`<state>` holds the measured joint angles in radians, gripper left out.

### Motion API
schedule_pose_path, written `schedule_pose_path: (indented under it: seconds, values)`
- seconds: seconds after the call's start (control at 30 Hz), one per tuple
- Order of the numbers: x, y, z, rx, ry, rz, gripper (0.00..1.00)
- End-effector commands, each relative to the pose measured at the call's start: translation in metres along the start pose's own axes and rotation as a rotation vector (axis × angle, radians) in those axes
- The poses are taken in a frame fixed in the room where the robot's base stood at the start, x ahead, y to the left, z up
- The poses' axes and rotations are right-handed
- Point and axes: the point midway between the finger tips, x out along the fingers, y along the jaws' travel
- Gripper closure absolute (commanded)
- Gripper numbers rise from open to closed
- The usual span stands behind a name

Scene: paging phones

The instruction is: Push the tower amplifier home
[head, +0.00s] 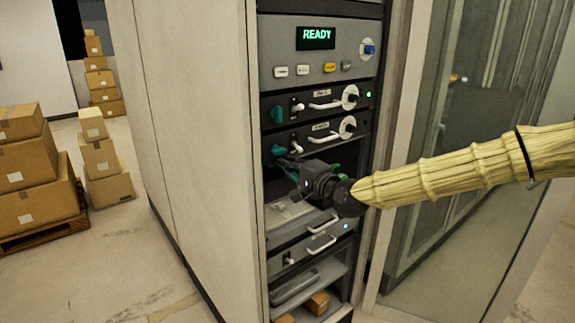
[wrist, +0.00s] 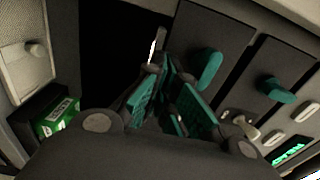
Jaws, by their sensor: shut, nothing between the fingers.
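Two dark amplifier units, an upper one (head: 283,108) and a lower one (head: 300,137), sit one above the other in the equipment rack. Each has a teal lever, a white handle, a round dial and a small label that I cannot read, so I cannot tell which is the tower amplifier. My gripper (head: 288,172) is shut and empty, just below the lower unit, in front of a dark opening. In the wrist view, my gripper's teal-padded fingers (wrist: 170,85) are beside the unit fronts, near the lower unit's teal lever (wrist: 210,70). The wrist hides part of the opening.
A control panel (head: 284,52) reading READY tops the rack. More units with handles (head: 320,243) and a shelf with small boxes (head: 318,303) lie below. A glass door (head: 450,240) stands to the right. Cartons (head: 40,200) are stacked left, with clear floor between.

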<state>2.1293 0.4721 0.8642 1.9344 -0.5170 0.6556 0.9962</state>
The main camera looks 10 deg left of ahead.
Motion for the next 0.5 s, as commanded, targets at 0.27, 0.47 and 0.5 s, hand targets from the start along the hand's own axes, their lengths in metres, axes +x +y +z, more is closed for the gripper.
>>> schedule_pose_path:
  seconds: [0.27,0.47,0.5]
  values:
    - [-0.035,0.001,0.003,0.002,-0.013,-0.003,1.00]
    - [-0.072,0.001,-0.004,0.002,-0.003,-0.003,1.00]
    - [-0.078,0.001,-0.004,0.001,-0.003,-0.003,1.00]
